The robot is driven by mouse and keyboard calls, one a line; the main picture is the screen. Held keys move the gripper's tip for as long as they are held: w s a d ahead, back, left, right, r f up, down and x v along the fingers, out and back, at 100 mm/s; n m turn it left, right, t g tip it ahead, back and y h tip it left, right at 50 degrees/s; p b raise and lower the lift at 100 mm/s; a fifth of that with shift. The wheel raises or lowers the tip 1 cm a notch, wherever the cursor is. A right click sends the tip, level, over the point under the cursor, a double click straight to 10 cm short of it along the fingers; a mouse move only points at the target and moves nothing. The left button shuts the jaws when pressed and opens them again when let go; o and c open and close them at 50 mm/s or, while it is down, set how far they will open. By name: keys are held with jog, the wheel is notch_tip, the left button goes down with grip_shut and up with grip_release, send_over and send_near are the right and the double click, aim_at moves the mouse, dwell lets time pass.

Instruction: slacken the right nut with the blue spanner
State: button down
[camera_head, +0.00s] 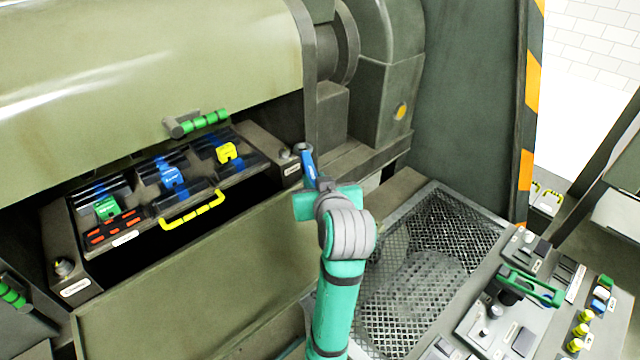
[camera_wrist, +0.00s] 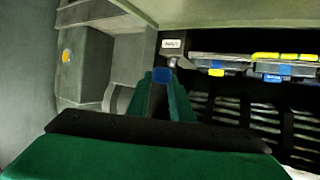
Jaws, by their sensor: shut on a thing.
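The blue spanner (camera_head: 309,168) is in my gripper (camera_head: 322,186), its grey open head pointing up and away, close to the right of the right nut (camera_head: 285,153). The right nut sits on the right end block above a white label. In the wrist view, my gripper's green fingers (camera_wrist: 160,100) are shut with a blue bit of the spanner (camera_wrist: 162,74) showing between them. The right nut (camera_wrist: 172,62) shows just beyond, below the label. I cannot tell whether spanner and nut touch; they look apart in the head view.
A left nut (camera_head: 62,267) sits at the tray's other end. The tray between holds green, blue and yellow clips and a yellow handle (camera_head: 192,211). A mesh basket (camera_head: 440,190) and a control panel (camera_head: 510,310) lie to the right. The olive housing (camera_head: 150,70) overhangs the tray.

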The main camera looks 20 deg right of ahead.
jog(key=w+a+f, duration=0.2)
jog(key=w+a, duration=0.1)
jog(key=w, duration=0.5)
jog(key=shift+w+a+f, duration=0.25)
jog(key=shift+f, duration=0.05)
dwell(0.6)
jog(key=shift+s+r, duration=0.1)
jog(key=shift+s, duration=0.15)
dwell(0.9)
jog(key=shift+f, duration=1.35)
dwell(1.2)
dwell(0.3)
jog(key=shift+d+n+y, duration=0.8)
jog(key=shift+d+y, duration=0.1)
jog(key=shift+d, duration=0.3)
